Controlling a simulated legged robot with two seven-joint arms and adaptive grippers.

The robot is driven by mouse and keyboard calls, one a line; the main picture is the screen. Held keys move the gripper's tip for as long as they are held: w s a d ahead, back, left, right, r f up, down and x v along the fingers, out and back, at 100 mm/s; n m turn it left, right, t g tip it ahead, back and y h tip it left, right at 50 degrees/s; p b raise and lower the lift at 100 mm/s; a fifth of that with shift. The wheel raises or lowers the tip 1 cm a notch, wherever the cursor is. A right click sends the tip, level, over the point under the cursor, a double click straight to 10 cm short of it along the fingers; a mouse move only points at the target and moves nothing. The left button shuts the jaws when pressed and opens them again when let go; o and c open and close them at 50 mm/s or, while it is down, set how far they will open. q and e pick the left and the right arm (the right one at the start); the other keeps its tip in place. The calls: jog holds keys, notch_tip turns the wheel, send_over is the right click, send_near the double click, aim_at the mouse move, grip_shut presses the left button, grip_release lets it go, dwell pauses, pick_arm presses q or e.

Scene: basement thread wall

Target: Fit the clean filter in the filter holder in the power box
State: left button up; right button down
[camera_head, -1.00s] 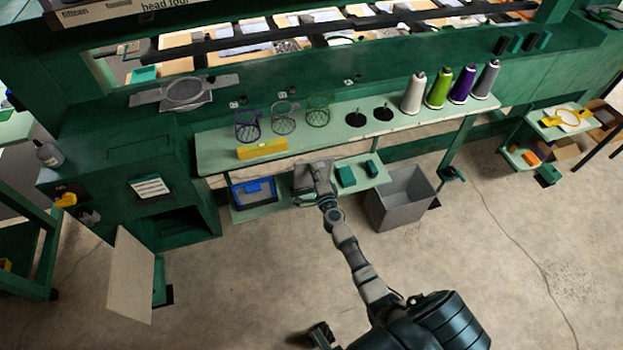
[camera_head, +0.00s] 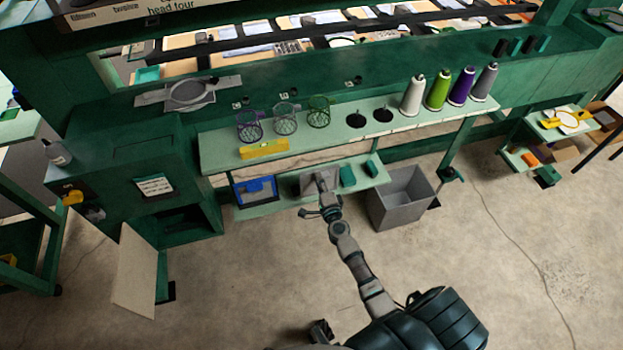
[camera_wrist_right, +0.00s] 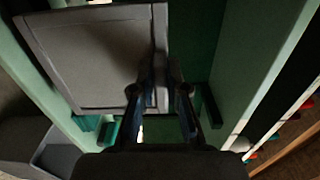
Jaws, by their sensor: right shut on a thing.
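My right gripper (camera_head: 324,184) is shut on the edge of a flat, grey-framed filter (camera_head: 308,186), at the lower shelf under the workbench. In the right wrist view the filter (camera_wrist_right: 92,58) spreads to the left of the fingers (camera_wrist_right: 160,92), which pinch its right side. I cannot tell whether the filter touches the shelf. The green power box (camera_head: 140,180) stands at the left, with a pale door panel (camera_head: 137,270) hanging open low at its front and a dark opening above. The filter holder inside is not clearly visible.
A blue-framed item (camera_head: 255,191) and small green blocks (camera_head: 348,176) sit on the lower shelf (camera_head: 255,211). A grey bin (camera_head: 400,200) stands to the right. Baskets, a yellow level (camera_head: 264,149) and thread cones are on the bench above. The floor in front is clear.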

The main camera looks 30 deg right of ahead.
jog(key=v, duration=1.1)
jog(key=shift+w, duration=0.1)
dwell(1.1)
